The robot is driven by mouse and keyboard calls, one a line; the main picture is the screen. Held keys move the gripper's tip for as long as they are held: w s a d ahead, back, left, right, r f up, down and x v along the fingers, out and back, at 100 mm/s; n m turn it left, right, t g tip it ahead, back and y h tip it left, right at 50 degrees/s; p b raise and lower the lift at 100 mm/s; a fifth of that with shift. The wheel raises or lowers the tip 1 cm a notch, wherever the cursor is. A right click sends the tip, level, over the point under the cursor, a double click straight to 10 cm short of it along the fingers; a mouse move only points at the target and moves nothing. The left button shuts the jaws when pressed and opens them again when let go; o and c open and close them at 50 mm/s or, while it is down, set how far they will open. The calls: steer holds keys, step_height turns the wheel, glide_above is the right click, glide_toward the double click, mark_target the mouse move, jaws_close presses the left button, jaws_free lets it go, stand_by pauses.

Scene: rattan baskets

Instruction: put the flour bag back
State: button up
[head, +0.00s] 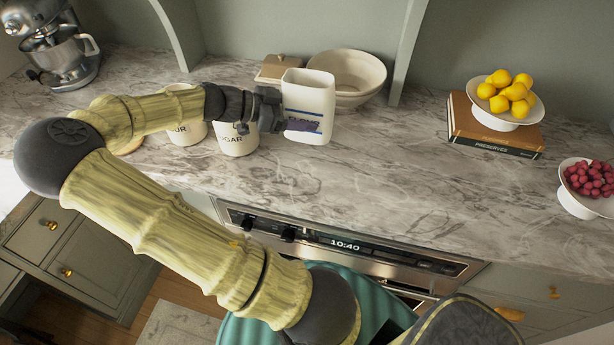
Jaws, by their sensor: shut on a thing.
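The flour bag (309,92) is a white upright packet with dark lettering and a blue band, partly covered by my gripper. In the head view it is in front of a cream bowl, over the marble counter. My gripper (299,124) is shut on the flour bag from its left side, low on its front. I cannot tell whether the bag's base touches the counter. Two white canisters stand just left of it: a sugar canister (236,145) and another with lettering ending in "UR" (187,135), both partly hidden by my arm.
Behind the bag are the cream bowl (352,72) and a lidded butter dish (279,68). A stand mixer (52,45) is at far left. Lemons on a dish sit atop books (487,137) at right, near a bowl of red fruit (590,180). The counter's middle (400,160) is clear.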

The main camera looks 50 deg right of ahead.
step_height(320, 180, down, 4)
steer(key=shift+r+b, duration=0.1)
steer(key=shift+b, duration=1.15)
steer(key=shift+r, duration=0.1)
steer(key=shift+w, duration=0.1)
step_height(320, 180, down, 6)
steer(key=shift+p, duration=0.4)
